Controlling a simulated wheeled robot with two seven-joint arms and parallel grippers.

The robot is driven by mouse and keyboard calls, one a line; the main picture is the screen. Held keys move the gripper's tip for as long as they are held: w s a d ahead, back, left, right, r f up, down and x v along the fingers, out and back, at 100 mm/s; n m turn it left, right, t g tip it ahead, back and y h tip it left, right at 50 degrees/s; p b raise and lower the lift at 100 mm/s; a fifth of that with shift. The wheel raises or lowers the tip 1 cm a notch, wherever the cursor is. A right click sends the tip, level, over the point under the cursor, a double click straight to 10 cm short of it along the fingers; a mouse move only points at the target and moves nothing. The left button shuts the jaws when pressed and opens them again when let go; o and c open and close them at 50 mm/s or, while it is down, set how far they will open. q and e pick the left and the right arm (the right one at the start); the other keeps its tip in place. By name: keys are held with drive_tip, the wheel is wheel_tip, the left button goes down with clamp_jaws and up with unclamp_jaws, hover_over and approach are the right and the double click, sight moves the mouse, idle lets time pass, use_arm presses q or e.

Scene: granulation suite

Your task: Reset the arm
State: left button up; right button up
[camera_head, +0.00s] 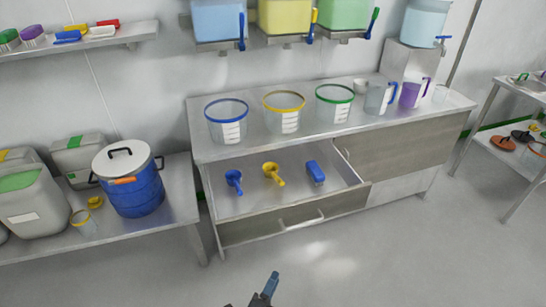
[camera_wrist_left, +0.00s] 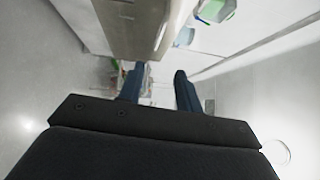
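My left gripper (camera_head: 265,290) shows at the bottom edge of the head view, low over the grey floor and in front of the open drawer. Only a blue-tipped finger and a dark part of it are in the frame. In the left wrist view the gripper (camera_wrist_left: 158,78) has its two dark blue fingers apart with nothing between them. It is apart from all furniture. The rest of my left arm is cut off by the head view's edge. My right gripper is in neither view.
An open drawer (camera_head: 334,197) with a blue scoop (camera_head: 233,181), yellow scoop (camera_head: 272,173) and blue object (camera_head: 315,172) juts from the steel bench (camera_head: 300,144). Clear containers stand on top. A blue drum (camera_head: 134,189) stands on the left table. The floor (camera_head: 400,260) in front is clear.

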use_arm(q)
drive_tip(key=s+a+f+n+g+y, duration=0.2)
drive_tip(key=a+f+n+g+y, duration=0.7)
drive_tip(key=n, duration=0.7)
drive_tip(key=s+a+r+n+g+h, duration=0.1)
drive_tip(key=s+a+r+n+g, duration=0.1)
drive_tip(key=s, duration=0.5)
drive_tip(key=s+a+r+n+g+h, duration=0.1)
drive_tip(key=s+a+r+n+g, duration=0.1)
drive_tip(key=s+r, duration=0.4)
drive_tip(key=shift+s+a+n+g, duration=0.35)
drive_tip(key=shift+s+n+g, duration=0.15)
drive_tip(key=shift+s+g, duration=0.55)
drive_tip(key=shift+s, duration=0.15)
